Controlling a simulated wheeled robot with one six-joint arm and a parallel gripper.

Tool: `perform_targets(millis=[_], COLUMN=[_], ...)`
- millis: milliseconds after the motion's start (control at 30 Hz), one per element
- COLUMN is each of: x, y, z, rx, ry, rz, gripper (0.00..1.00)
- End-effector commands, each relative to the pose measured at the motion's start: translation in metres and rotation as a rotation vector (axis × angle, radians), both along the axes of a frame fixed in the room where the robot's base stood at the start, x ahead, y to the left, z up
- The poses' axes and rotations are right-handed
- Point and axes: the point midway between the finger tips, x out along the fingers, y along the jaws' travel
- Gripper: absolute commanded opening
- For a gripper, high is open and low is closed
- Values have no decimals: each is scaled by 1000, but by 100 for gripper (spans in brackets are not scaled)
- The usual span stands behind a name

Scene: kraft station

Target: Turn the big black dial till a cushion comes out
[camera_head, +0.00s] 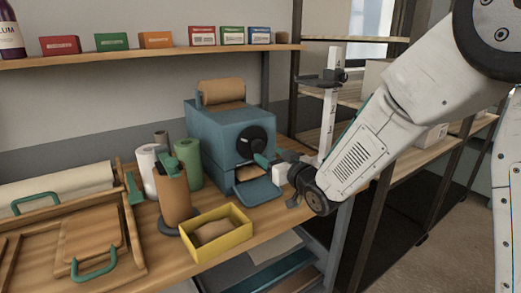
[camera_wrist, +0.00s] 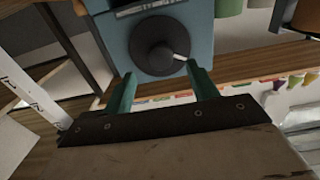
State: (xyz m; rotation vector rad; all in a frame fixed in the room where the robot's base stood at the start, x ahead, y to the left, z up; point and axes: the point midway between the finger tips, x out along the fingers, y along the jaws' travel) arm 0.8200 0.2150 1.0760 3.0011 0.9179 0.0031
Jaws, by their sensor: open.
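The blue machine (camera_head: 213,125) stands on the bench with a kraft paper roll (camera_head: 222,92) on top. The big black dial (camera_head: 251,140) is on its front; in the wrist view the dial (camera_wrist: 152,42) shows a pale crank peg (camera_wrist: 180,57) at its rim. My gripper (camera_head: 260,158) is in front of the machine, just below the dial. In the wrist view my gripper (camera_wrist: 160,72) is open, its green fingers apart; one tip is close to the peg, and I cannot tell if it touches. Brown paper shows in the outlet under the dial.
A blue chute (camera_head: 258,192) juts out below the outlet. A yellow box (camera_head: 240,216) holding a brown piece sits in front. A brown roll on a stand (camera_head: 173,195) and green and white rolls stand left. A white post (camera_head: 328,118) stands right.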

Motion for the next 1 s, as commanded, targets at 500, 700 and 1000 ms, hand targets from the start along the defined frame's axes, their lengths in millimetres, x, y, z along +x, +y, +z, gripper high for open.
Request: perform_targets(millis=[500,700,1000], x=[51,51,51], y=[35,35,35], z=[-1,-1,0], rx=[2,3,3], ry=[3,3,3], rz=[0,0,1], gripper=[59,59,15])
